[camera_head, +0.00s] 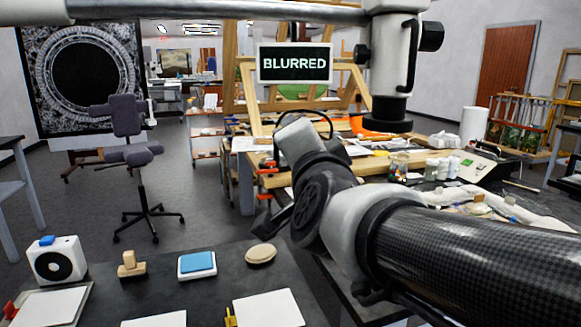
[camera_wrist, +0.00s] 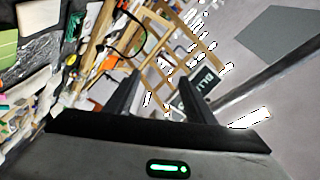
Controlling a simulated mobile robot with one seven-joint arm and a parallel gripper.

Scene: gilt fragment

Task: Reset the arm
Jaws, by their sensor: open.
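My arm (camera_head: 450,240) reaches in from the lower right of the head view, and its bent wrist end stands over the gap between the near table and the cluttered workbench. In the wrist view my gripper (camera_wrist: 159,80) shows as two dark fingers set well apart, with nothing between them but the far background. In the head view the fingers are hard to make out behind my arm's links. The wrist view is tilted and shows the wooden easel frame (camera_wrist: 176,50) beyond the fingers.
The near dark table (camera_head: 215,295) holds a white device (camera_head: 57,262), a wooden stamp (camera_head: 131,265), a blue pad (camera_head: 197,264), an oval block (camera_head: 261,254) and paper sheets. The workbench (camera_head: 245,160) is crowded with jars. An office chair (camera_head: 130,150) stands at left, with open floor around.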

